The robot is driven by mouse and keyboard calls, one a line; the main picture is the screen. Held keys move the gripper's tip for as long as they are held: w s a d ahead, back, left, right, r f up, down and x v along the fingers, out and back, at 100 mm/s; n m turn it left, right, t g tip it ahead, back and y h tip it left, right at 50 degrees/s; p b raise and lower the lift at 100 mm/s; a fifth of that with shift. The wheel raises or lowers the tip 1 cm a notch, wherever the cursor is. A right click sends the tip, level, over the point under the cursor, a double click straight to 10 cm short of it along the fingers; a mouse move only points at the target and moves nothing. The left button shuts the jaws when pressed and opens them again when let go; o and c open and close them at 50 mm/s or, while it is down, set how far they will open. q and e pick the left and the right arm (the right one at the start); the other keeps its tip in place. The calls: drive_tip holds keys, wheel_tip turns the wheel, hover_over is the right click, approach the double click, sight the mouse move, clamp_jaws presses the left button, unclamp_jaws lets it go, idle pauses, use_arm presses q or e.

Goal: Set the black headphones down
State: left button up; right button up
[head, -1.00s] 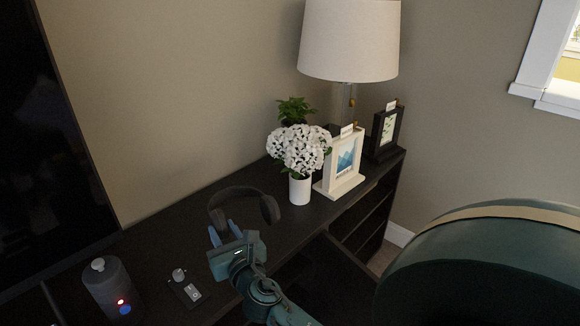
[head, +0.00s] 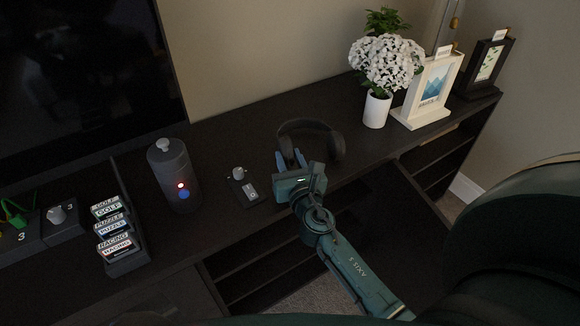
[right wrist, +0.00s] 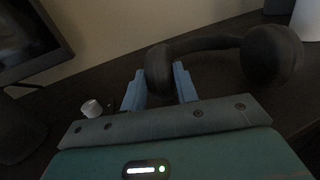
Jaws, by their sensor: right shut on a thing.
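The black headphones (head: 318,127) are at the dark console's top in the head view, right of the small switch box. My right gripper (head: 290,160) reaches them from the front. In the right wrist view, its two blue fingers (right wrist: 160,88) are on either side of one ear cup, shut on the headphones (right wrist: 205,45). The other ear cup extends to the right. I cannot tell whether the headphones touch the console top. My left gripper is not in view.
The dark console (head: 222,135) holds a grey cylinder (head: 172,172), a switch box (head: 245,187), a game cartridge rack (head: 122,240), a white flower vase (head: 376,108) and a white picture frame (head: 432,90). A television (head: 80,70) stands at the left. Some bare top lies around the headphones.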

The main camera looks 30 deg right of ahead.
drive_tip(key=shift+f, duration=0.2)
drive_tip(key=shift+f, duration=0.1)
drive_tip(key=o, duration=0.7)
drive_tip(key=shift+f, duration=0.1)
drive_tip(key=o, duration=0.4)
